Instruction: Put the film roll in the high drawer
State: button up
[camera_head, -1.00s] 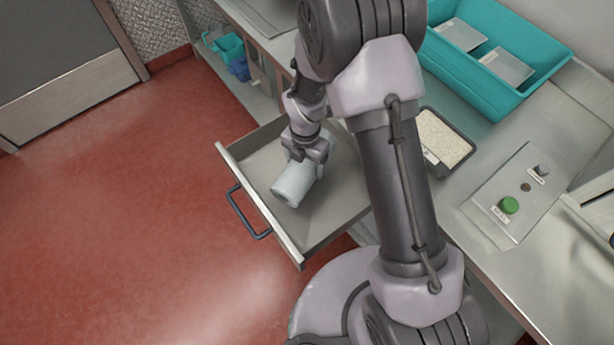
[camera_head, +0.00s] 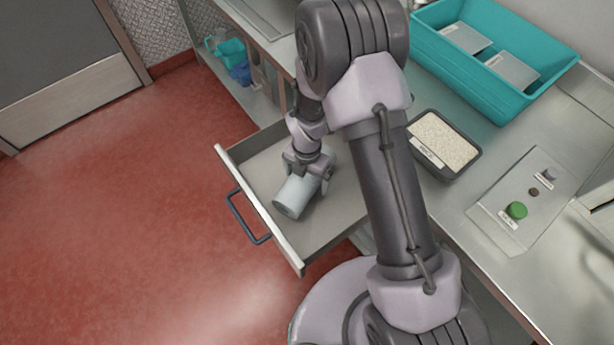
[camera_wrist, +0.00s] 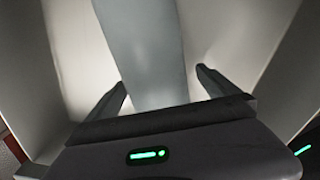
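The film roll (camera_head: 293,197) is a pale grey-white cylinder lying on its side in the open drawer (camera_head: 340,208). The drawer is pulled out below the counter and has a dark handle on its front. My gripper (camera_head: 308,178) reaches down into the drawer at the roll's far end. In the wrist view the roll (camera_wrist: 140,45) lies between my gripper's two fingers (camera_wrist: 162,80), with a gap on each side. The fingers are open and seem not to press on it. My arm hides part of the drawer's right side.
On the counter stand a teal bin (camera_head: 500,65) with two pale containers, a dark tray of pale grains (camera_head: 443,143), and a panel with a green button (camera_head: 516,211). Blue-green items (camera_head: 232,55) sit on a low shelf. The red floor (camera_head: 120,220) at left is clear.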

notch_tip(320, 180, up, 12)
jog(key=p, duration=0.5)
jog(key=shift+r, duration=0.25)
jog(key=s+d+r+m+t+y, duration=0.1)
jog(key=s+d+r+m, duration=0.15)
jog(key=r+m, duration=0.65)
jog(key=s+d+r+m+t, duration=0.25)
jog(key=r+m, duration=0.45)
jog(key=r, duration=0.5)
jog(key=s+d+r+m+t, duration=0.1)
jog(key=s+r+m, duration=0.3)
jog(key=m, duration=0.5)
jog(key=s+d+r+m+t+y, duration=0.1)
jog(key=s+r+m, duration=0.3)
jog(key=s+m, duration=0.4)
jog(key=shift+s+d+r+m, duration=0.25)
jog(key=shift+d+r+m, duration=0.15)
jog(key=shift+d, duration=0.25)
